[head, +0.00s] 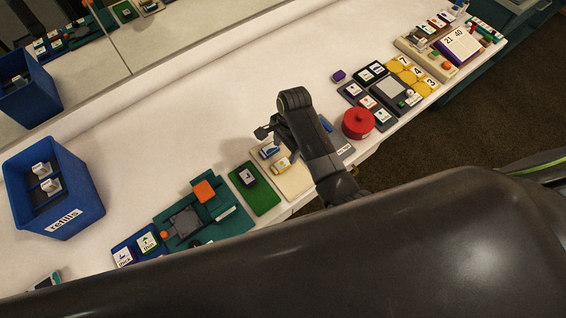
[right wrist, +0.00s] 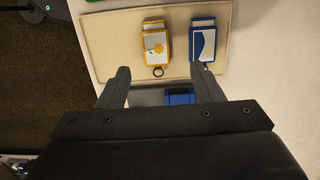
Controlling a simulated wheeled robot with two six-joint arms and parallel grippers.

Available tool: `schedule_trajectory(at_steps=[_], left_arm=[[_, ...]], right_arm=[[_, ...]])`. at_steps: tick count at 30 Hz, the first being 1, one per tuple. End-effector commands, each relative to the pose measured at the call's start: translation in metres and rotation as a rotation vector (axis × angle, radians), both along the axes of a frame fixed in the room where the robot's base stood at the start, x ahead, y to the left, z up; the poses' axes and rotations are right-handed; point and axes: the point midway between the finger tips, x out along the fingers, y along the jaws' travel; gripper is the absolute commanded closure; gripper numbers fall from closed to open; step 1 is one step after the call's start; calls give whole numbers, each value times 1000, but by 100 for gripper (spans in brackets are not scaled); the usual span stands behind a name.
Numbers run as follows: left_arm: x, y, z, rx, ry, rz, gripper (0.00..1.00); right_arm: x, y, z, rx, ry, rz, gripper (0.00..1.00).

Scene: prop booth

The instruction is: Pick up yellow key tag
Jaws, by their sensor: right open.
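The yellow key tag (right wrist: 154,44) lies on a cream board (right wrist: 118,42) beside a blue-and-white key tag (right wrist: 203,44); its ring points toward my gripper. In the head view the yellow tag (head: 280,166) and the blue tag (head: 268,151) lie just below my right arm. My right gripper (right wrist: 160,70) is open in the right wrist view, with its fingertips short of the tags' bodies and nothing held. In the head view the right gripper (head: 268,131) is partly hidden by its own wrist. My left gripper is not in view.
A blue object (right wrist: 180,97) on a grey pad shows between the fingers. A red round container (head: 358,123) stands to the right. A green board (head: 265,205) and a teal board (head: 232,222) lie left. A blue bin (head: 85,205) stands far left. The back of the counter is clear.

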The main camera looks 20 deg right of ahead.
Motion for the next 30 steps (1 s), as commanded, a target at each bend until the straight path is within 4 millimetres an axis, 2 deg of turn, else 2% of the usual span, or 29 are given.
schedule_trajectory(at_steps=[8, 14, 18, 29, 30], left_arm=[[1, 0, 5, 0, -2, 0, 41], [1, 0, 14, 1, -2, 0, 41], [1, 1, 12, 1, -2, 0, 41], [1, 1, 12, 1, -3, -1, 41], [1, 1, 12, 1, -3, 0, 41]], right_arm=[[-3, 2, -16, 0, 3, 0, 40], [-9, 4, -39, 0, 4, 0, 40], [-8, 5, -54, 0, 1, 0, 40], [-8, 6, -61, -1, -1, 0, 40], [-8, 6, -61, -1, -1, 0, 44]])
